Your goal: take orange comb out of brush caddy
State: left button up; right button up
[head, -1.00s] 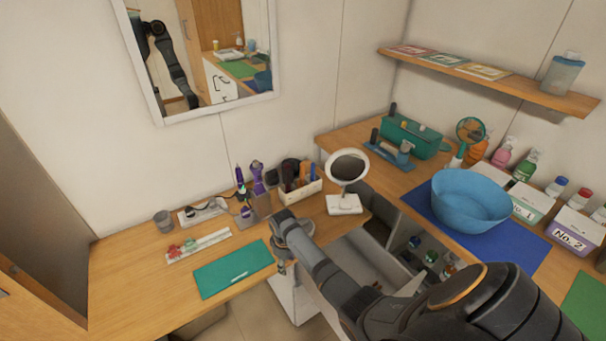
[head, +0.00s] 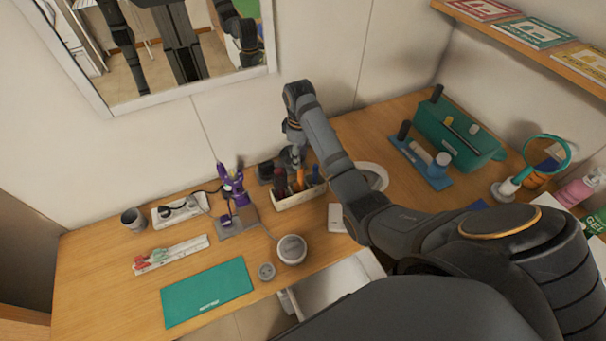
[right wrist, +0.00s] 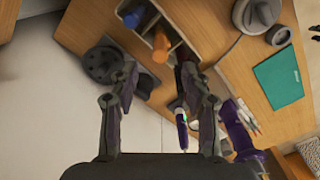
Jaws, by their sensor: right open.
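The brush caddy (head: 300,199) is a pale open box with compartments at the back of the wooden desk; it also shows in the right wrist view (right wrist: 178,40). The orange comb (head: 299,180) stands upright in it, and its orange end (right wrist: 160,46) shows in the right wrist view. A blue handled item (right wrist: 132,18) stands in the caddy beside it. My right gripper (head: 296,160) is above the caddy, pointing down. In the right wrist view its open fingers (right wrist: 158,82) are on either side of the line to the comb, with no visible contact. My left gripper is out of view.
A purple tool (head: 232,185) stands just left of the caddy, and dark round items (head: 266,172) stand behind it. A grey lidded pot (head: 291,249) and green mat (head: 207,291) lie in front.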

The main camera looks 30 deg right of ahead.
aim_at(300, 174)
jog(key=f, duration=0.2)
jog(key=shift+s+a+f+p, duration=0.3)
jog(key=shift+s+a, duration=0.05)
jog(key=shift+a, duration=0.05)
jog(key=shift+w+d+f, duration=0.2)
jog(key=shift+d+f, duration=0.05)
jog(key=shift+f, duration=0.3)
jog(key=shift+w+d+f, duration=0.2)
jog(key=shift+d+f, duration=0.05)
jog(key=shift+f, duration=0.25)
jog(key=shift+f+p, duration=0.45)
jog(key=shift+f, duration=0.05)
jog(key=f, duration=0.3)
jog(key=shift+s+a+f+p, duration=0.1)
jog(key=shift+a+f+p, duration=0.1)
jog(key=shift+f+p, duration=0.15)
jog(key=shift+d+f, duration=0.1)
jog(key=shift+f, duration=0.1)
jog(key=c, duration=0.7)
jog(key=shift+c, duration=1.4)
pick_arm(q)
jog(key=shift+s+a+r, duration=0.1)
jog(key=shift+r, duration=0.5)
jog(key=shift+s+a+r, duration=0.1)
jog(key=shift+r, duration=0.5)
pick_arm(e)
grip_shut()
